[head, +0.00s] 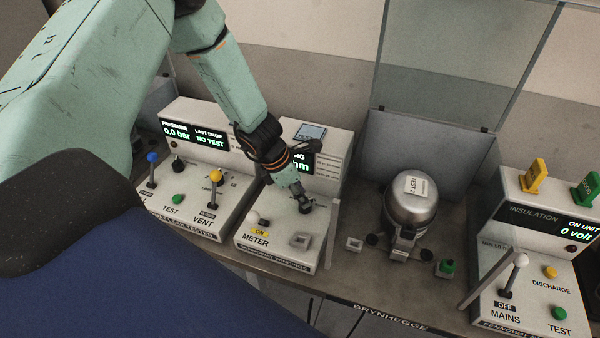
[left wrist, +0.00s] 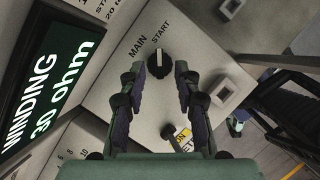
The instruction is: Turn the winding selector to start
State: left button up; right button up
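The winding selector, a black knob with a white line, shows in the left wrist view (left wrist: 158,63) on the light meter panel (left wrist: 105,95), with the words MAIN and START beside it. Its white line points roughly towards START, but I cannot tell its exact setting. My left gripper (left wrist: 158,70) is open, with one finger on each side of the knob; a gap shows, and contact is not clear. In the head view my left gripper (head: 303,201) reaches down over the meter box and partly hides the selector. The winding display (left wrist: 45,95) is lit, reading 30 ohm. My right gripper is out of view.
The meter box's lever (head: 253,217) stands by a yellow ON label. A leak tester (head: 200,205) is close on the left. A metal compressor (head: 410,205) stands right, and an insulation tester (head: 540,260) farther right. A thin upright plate (head: 332,235) edges the meter box.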

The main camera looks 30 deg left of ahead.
pick_arm(q)
notch_tip(320, 180, up, 9)
dwell(1.2)
jog(key=shift+s+f, duration=0.1)
jog(key=shift+s, duration=0.05)
dwell(0.5)
